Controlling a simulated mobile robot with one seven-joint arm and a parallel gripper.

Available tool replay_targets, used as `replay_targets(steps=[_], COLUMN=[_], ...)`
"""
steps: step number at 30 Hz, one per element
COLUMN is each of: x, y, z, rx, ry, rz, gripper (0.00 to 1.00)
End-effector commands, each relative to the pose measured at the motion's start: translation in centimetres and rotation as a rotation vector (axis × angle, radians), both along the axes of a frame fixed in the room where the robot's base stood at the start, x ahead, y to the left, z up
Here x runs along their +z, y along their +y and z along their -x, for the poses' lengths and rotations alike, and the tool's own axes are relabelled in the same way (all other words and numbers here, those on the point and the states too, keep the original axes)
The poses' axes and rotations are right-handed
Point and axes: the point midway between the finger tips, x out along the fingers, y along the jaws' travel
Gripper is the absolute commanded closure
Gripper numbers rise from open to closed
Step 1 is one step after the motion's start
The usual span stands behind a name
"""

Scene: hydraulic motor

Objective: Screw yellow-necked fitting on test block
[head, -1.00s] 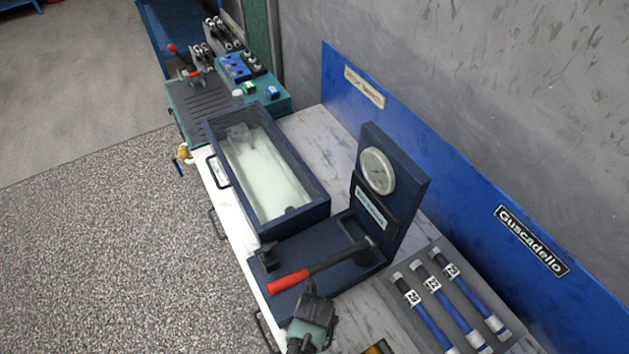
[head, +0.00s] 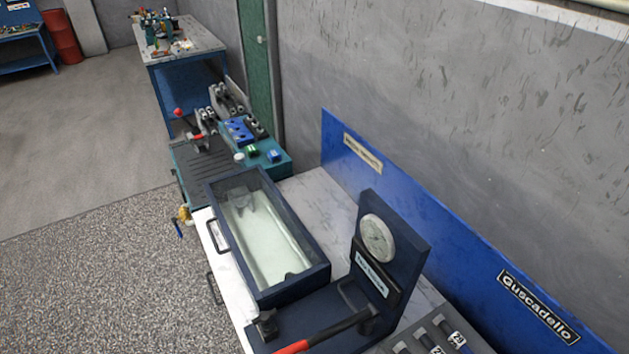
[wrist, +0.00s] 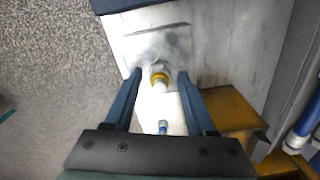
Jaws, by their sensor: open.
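In the wrist view, the yellow-necked fitting (wrist: 160,79) shows as a pale metal end with a yellow ring. It lies between the fingertips of my open gripper (wrist: 159,74), with a gap visible on each side. A pale grey block (wrist: 150,42), perhaps the test block, is just beyond the fitting. I cannot tell how far the fitting is seated in it. A small blue-and-silver end (wrist: 162,127) shows lower down between the fingers. My gripper is not in the head view.
A yellow-brown block (wrist: 232,108) is right of my gripper, with a blue hose (wrist: 300,135) beyond. In the head view, a glass-lidded tank (head: 268,230), a gauge stand (head: 405,245) and a red-handled lever (head: 325,335) crowd the bench.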

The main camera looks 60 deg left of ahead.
Motion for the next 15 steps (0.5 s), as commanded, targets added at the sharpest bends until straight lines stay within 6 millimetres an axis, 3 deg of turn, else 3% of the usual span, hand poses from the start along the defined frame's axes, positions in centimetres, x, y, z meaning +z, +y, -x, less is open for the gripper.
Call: replay_targets(steps=[15], x=[0.10], y=[0.00], z=[-0.08], rx=[0.638], ry=[-0.001], rz=[-0.001], gripper=[0.44])
